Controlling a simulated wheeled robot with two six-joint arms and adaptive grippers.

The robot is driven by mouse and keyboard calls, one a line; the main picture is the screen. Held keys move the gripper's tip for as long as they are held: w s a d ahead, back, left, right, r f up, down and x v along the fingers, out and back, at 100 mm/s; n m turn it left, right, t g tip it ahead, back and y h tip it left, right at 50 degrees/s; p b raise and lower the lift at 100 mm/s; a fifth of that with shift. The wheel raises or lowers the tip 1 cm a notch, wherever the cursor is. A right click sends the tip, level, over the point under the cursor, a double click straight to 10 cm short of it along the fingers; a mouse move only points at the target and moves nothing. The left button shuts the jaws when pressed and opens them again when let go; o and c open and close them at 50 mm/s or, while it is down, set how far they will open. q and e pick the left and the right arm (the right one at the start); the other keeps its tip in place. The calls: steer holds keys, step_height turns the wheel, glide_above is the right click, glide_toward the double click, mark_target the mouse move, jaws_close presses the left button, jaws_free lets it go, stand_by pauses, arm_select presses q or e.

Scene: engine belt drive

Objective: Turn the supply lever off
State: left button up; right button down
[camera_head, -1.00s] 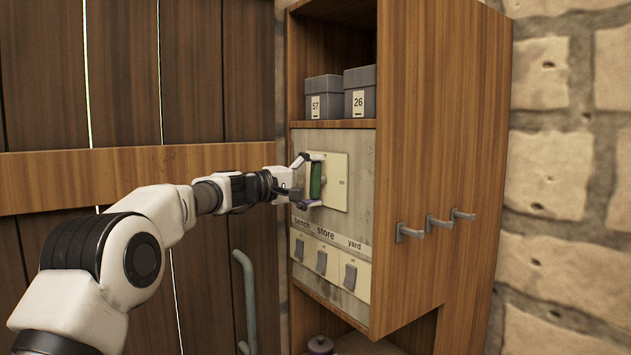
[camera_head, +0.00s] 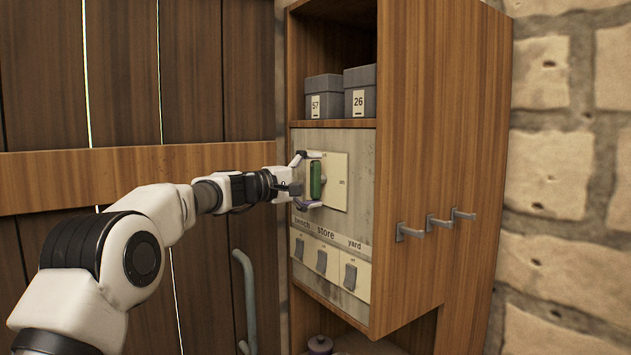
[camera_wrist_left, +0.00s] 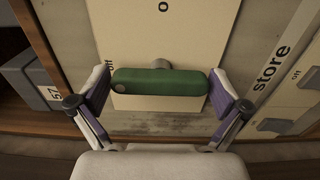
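The supply lever is a green bar handle (camera_head: 316,180) on a short round shaft, on a cream plate (camera_head: 337,190) in the cabinet's grey panel. The bar stands upright in the head view. My left gripper (camera_head: 307,181) is open around the handle, one finger by each end. In the wrist view the left gripper (camera_wrist_left: 160,88) shows its purple pads close to the ends, seemingly just clear. My right gripper is not in view.
Below are three switches labelled bench, store (camera_head: 321,262) and yard. Grey boxes (camera_head: 323,96) numbered 57 and 26 stand on the shelf above. Metal hooks (camera_head: 438,221) stick out of the cabinet's side (camera_head: 420,130). A plank door (camera_head: 120,90) with a grey handle (camera_head: 245,295) is at left.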

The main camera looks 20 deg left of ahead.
arm_select(q)
steer(key=v, duration=1.2)
steer(key=shift+w, duration=0.1)
